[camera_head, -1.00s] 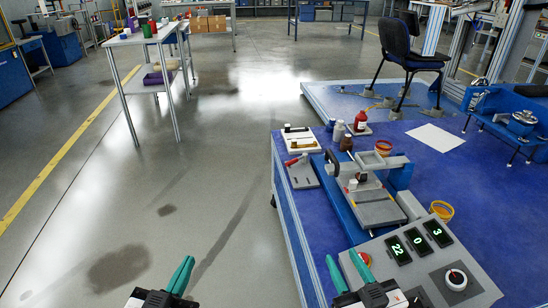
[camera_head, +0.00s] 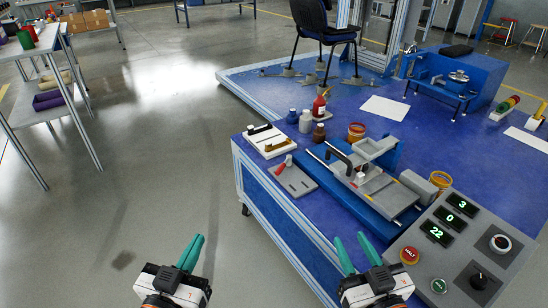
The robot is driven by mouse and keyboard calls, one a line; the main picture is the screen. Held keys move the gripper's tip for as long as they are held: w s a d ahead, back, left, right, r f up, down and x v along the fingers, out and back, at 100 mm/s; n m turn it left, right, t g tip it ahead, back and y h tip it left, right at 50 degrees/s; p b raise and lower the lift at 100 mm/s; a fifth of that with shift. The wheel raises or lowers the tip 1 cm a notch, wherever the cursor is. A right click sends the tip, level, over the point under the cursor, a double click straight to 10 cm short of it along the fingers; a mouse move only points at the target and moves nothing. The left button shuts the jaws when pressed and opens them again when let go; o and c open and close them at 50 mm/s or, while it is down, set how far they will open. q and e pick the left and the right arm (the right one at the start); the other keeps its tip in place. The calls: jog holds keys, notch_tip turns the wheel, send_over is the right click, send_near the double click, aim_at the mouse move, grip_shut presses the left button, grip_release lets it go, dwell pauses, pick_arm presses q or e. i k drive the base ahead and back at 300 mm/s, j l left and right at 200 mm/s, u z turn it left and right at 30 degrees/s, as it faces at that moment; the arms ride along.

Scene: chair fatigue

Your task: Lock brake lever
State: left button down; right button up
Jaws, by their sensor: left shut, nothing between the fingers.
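A lever with a red handle (camera_head: 285,163) stands on a small grey plate (camera_head: 297,181) at the left edge of the blue table. A black bent lever (camera_head: 339,154) sits on a grey and blue fixture (camera_head: 385,197) to its right. I cannot tell which one is the brake lever. My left gripper (camera_head: 196,239) is shut and empty, over the floor left of the table. My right gripper (camera_head: 350,238) is open and empty, in front of the fixture near the table's front edge. Both grippers are apart from the levers.
A control panel (camera_head: 455,262) with green displays, a red HALT button (camera_head: 409,256) and knobs lies at the front right. Bottles (camera_head: 305,121) and a white tray (camera_head: 266,140) stand behind the levers. A chair (camera_head: 325,32) stands farther back.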

aim_at(283, 166)
jog(key=i+j+z, duration=0.3)
jog(key=i, duration=0.2)
jog(key=i+j+z, duration=0.3)
jog(key=i, duration=0.25)
jog(key=l, duration=0.1)
